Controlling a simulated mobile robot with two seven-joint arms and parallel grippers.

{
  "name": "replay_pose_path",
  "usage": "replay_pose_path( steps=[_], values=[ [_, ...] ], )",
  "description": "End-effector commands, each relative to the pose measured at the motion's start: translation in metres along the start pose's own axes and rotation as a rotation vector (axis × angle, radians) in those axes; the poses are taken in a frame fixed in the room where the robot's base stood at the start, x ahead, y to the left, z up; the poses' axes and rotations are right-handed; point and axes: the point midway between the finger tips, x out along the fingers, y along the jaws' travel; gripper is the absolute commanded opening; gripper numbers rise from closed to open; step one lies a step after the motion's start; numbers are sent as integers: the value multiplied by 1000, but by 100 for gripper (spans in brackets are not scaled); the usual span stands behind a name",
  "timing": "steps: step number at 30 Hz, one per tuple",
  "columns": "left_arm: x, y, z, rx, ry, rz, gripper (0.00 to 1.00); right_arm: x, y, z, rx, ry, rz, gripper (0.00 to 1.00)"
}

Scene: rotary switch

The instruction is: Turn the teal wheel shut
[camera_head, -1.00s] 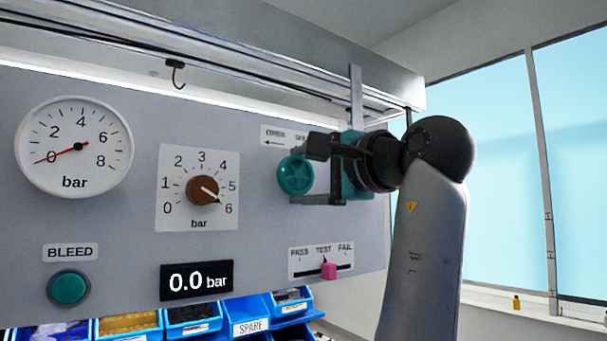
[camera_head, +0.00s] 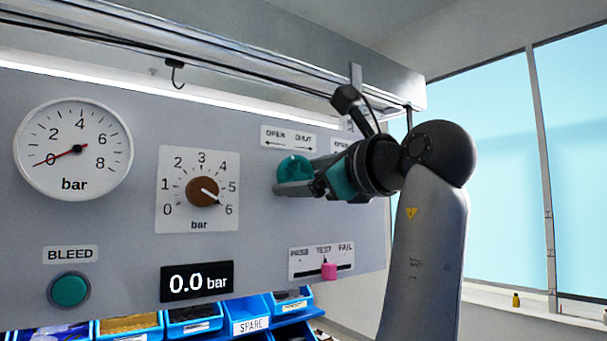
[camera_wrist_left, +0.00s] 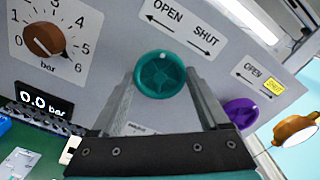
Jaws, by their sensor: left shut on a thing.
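The teal wheel (camera_head: 293,167) is mounted on the grey panel, right of the brown knob. It also shows in the left wrist view (camera_wrist_left: 160,76), with a pale mark near its upper rim. My left gripper (camera_head: 287,184) is shut on the wheel, one finger on each side of its rim. In the head view, the near finger covers the wheel's lower part. A label (camera_head: 288,139) above the wheel has OPEN with an arrow to the left and SHUT with an arrow to the right. My right gripper is not in view.
A purple wheel (camera_wrist_left: 240,112) is close to the right finger in the wrist view, under another OPEN/SHUT label (camera_wrist_left: 259,77). The brown knob (camera_head: 202,190) points near 6. The gauge (camera_head: 73,148) needle is near 0. A pink slider (camera_head: 329,270) is below.

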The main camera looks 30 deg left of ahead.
Motion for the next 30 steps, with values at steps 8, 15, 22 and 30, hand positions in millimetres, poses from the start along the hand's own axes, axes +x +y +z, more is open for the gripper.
replay_pose_path(
  steps=[8,15,22,30],
  values=[
    [0,0,-1,227,1,1,23,-4,0,0,0,0,0,50],
    [0,1,-1,356,2,1,23,-6,0,0,0,0,0,50],
    [0,2,-1,415,3,2,23,-7,0,-1,0,0,0,50],
    [0,2,-2,431,3,3,23,-7,0,-1,0,0,0,50]
  ],
)
